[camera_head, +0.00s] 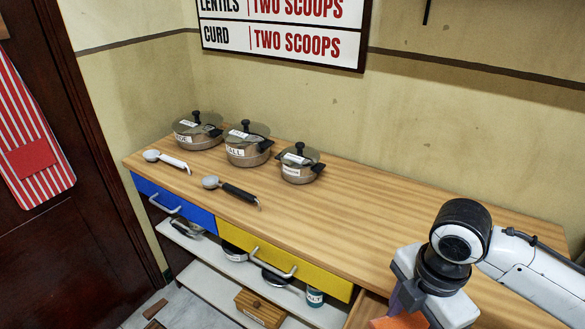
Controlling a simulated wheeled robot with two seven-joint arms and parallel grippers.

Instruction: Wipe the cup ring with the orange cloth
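My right arm comes in from the right. Its gripper (408,304) is at the bottom edge, over the right front of the wooden counter. An orange patch (398,322), which looks like the cloth, shows just below it, mostly cut off by the frame. The fingertips are hidden or out of frame, so I cannot tell whether they hold it. I see no cup ring on the visible counter. My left gripper is not in view.
Three lidded pots (248,146) stand at the back of the counter (400,212). A white-handled scoop (172,161) and a black-handled scoop (232,190) lie in front. A wooden drawer (366,311) appears open near my gripper. The counter's middle right is clear.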

